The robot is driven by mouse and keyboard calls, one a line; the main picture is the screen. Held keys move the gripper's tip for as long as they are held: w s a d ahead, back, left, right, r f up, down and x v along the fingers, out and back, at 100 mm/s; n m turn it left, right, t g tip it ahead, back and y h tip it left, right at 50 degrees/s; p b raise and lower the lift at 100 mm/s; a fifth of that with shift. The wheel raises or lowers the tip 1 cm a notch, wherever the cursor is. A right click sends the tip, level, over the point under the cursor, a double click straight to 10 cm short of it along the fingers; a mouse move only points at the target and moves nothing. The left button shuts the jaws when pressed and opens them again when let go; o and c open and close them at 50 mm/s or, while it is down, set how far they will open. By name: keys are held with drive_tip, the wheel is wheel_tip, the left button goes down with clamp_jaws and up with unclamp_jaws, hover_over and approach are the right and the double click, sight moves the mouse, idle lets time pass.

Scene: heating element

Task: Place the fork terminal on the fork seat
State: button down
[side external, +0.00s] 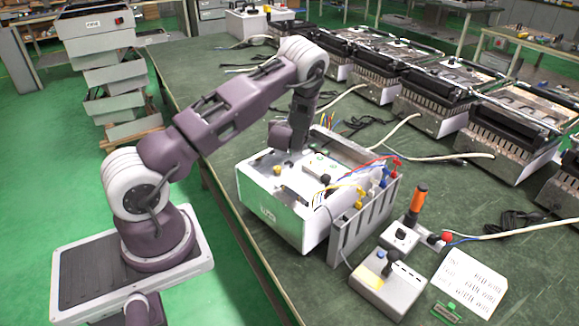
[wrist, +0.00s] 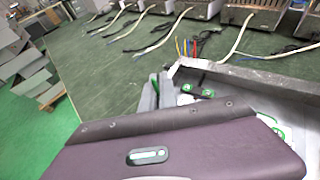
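The heating element unit (side external: 285,213) is a white box with a grey slotted metal side, near the table's front edge. Red, blue and yellow wires with coloured ends (side external: 375,178) stand at its right end; I cannot tell which one is the fork terminal. The fork seat cannot be made out. My gripper (side external: 291,148) is down at the far left part of the unit's top, and its fingertips are too small or hidden to read. In the wrist view my purple housing fills the foreground, with part of the unit's metal rim (wrist: 245,77) beyond it.
Several similar heater units (side external: 440,100) line the back with white cables. Thin coloured wires (wrist: 188,47) stand behind the unit. Green table is clear at left.

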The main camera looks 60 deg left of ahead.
drive_tip(key=f, duration=0.3)
drive_tip(key=a+f, duration=0.1)
drive_tip(key=f, duration=0.6)
drive_tip(key=shift+s+a+f, duration=0.2)
drive_tip(key=shift+s+a, duration=0.05)
drive_tip(key=shift+s, duration=0.05)
drive_tip(key=shift+f, duration=0.1)
drive_tip(key=c, duration=1.9)
unclamp_jaws()
drive_tip(key=shift+c, duration=0.2)
